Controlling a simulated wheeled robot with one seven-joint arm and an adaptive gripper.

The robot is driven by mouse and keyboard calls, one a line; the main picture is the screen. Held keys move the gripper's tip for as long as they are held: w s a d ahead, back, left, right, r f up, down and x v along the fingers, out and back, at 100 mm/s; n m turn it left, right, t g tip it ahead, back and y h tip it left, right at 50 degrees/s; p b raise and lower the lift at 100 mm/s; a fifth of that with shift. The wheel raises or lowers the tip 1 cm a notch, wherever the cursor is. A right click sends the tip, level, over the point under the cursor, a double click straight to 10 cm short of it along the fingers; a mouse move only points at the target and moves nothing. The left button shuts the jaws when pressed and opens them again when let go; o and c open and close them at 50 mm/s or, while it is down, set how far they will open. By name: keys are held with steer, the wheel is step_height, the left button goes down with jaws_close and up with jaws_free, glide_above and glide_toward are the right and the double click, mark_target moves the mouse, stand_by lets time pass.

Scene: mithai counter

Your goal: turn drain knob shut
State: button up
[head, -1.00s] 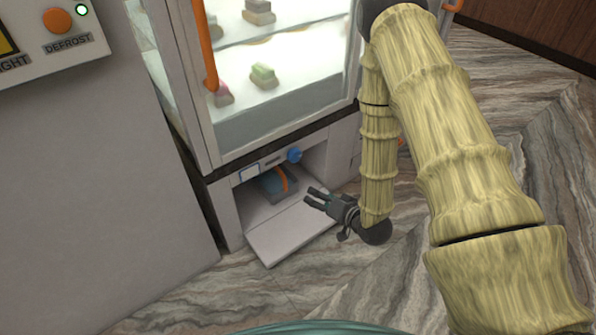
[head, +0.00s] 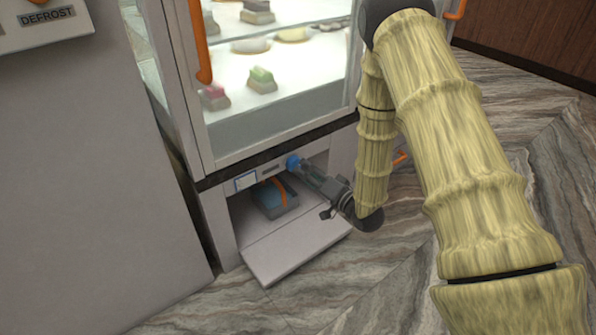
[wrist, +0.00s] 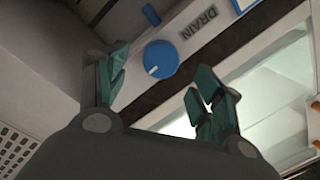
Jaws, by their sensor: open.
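The drain knob is a round blue dial (head: 293,162) on the panel strip under the glass case, above the open lower compartment. In the wrist view the blue knob (wrist: 160,58) has a white mark at its lower left edge and sits beside the label DRAIN. My gripper (head: 308,170) reaches in from the right with its fingertips close to the knob. In the wrist view my gripper (wrist: 160,90) is open, and the knob shows beyond the gap between its fingers. Whether a finger touches the knob, I cannot tell.
The lowered flap (head: 290,250) lies open in front of the compartment. A blue-grey box with an orange band (head: 275,198) lies inside. The lit glass case (head: 270,100) with sweets stands above. A grey cabinet (head: 100,180) fills the left. Marble floor is clear in front.

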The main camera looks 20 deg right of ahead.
mark_target(294, 164)
steer(key=shift+b+x, duration=0.8)
steer(key=shift+x, duration=1.6)
steer(key=c, duration=1)
